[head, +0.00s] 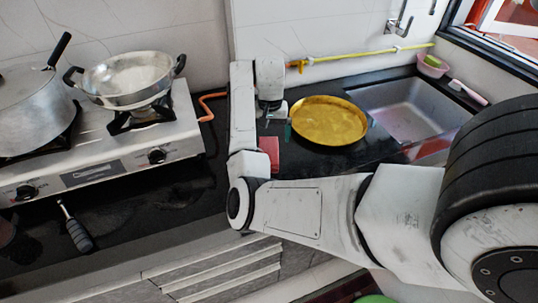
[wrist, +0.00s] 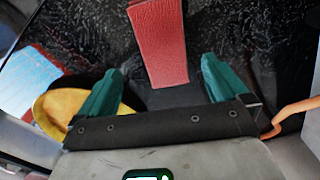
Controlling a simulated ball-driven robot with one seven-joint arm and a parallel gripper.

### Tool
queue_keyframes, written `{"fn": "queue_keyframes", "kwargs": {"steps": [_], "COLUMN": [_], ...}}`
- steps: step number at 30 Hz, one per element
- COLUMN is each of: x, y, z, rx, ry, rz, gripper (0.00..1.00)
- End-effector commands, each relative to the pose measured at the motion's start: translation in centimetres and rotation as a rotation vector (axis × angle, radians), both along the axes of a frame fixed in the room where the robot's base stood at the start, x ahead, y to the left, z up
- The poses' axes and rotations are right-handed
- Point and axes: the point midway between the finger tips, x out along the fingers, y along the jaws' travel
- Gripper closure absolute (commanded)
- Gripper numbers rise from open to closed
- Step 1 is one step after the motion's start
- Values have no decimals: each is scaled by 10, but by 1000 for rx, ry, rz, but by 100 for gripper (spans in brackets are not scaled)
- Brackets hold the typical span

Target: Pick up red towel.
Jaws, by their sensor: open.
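In the wrist view the folded towel (wrist: 158,35) is a narrow strip running from the top edge down between the fingers. My gripper (wrist: 161,65) has teal fingers spread wide, one on each side of the towel, with nothing between them held. In the head view my gripper (head: 277,126) is mostly hidden by its own arm; a teal finger shows above the counter behind the towel.
The gold plate (head: 335,120) stands close on the right, with the sink (head: 410,108) beyond it. The gas stove (head: 95,150) with a pan (head: 125,80) and a pot (head: 35,110) is on the left. An orange hose (head: 209,108) lies beside the stove.

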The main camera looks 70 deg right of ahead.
Motion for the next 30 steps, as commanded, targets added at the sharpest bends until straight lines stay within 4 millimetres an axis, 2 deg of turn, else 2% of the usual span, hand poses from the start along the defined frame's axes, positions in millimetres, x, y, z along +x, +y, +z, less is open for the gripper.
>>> {"fn": "queue_keyframes", "kwargs": {"steps": [3,8,18,27,30], "x": [0,1,2,2,2], "y": [0,1,5,5,5], "z": [-13,-22,-65,-70,-70], "rx": [-1,0,-1,-3,-3], "ry": [2,1,0,-2,-2], "rz": [1,2,3,2,2], "gripper": [0,0,0,0,10]}}
